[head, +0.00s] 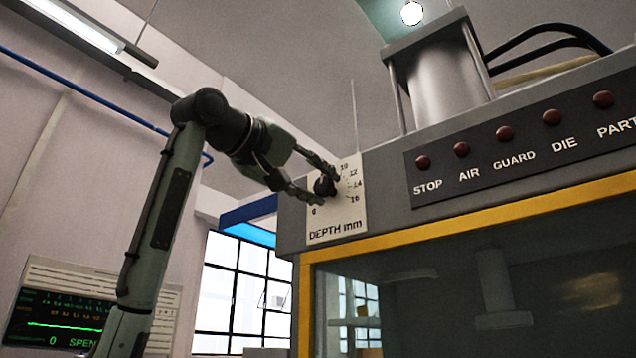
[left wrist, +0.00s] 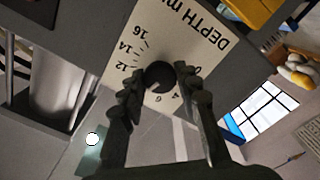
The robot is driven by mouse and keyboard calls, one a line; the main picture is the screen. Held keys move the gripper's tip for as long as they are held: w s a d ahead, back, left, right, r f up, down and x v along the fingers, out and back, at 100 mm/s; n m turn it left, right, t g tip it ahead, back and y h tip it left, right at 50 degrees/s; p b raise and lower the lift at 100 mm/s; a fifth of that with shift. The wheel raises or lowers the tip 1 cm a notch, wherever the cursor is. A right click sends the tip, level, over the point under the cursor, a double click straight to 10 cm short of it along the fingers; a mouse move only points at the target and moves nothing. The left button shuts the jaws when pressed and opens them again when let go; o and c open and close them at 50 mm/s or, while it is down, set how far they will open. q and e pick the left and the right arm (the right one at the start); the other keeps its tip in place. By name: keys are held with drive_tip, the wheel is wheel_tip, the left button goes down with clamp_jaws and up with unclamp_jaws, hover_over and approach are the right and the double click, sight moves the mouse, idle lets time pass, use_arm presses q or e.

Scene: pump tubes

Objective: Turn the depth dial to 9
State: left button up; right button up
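The depth dial is a round black knob (head: 325,186) on a white plate (head: 335,228) marked "DEPTH mm", on the grey machine front. The knob also shows in the left wrist view (left wrist: 159,75), with numbers around it on the plate. My left gripper (head: 328,190) is at the knob, one finger on each side. In the left wrist view its fingertips (left wrist: 160,80) lie close to both edges of the knob; I cannot tell whether they press on it. The knob's pointer is not clear, so its setting cannot be read. My right gripper is not in view.
A dark panel (head: 440,189) with several red buttons is right of the dial plate. A yellow-framed window (head: 470,222) is below. A metal cylinder (head: 447,85) stands on top of the machine. A wall display (head: 60,318) is at lower left.

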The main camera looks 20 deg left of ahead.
use_arm(q)
drive_tip(key=o, duration=0.5)
drive_tip(key=shift+c, duration=0.2)
drive_tip(key=v, duration=1.2)
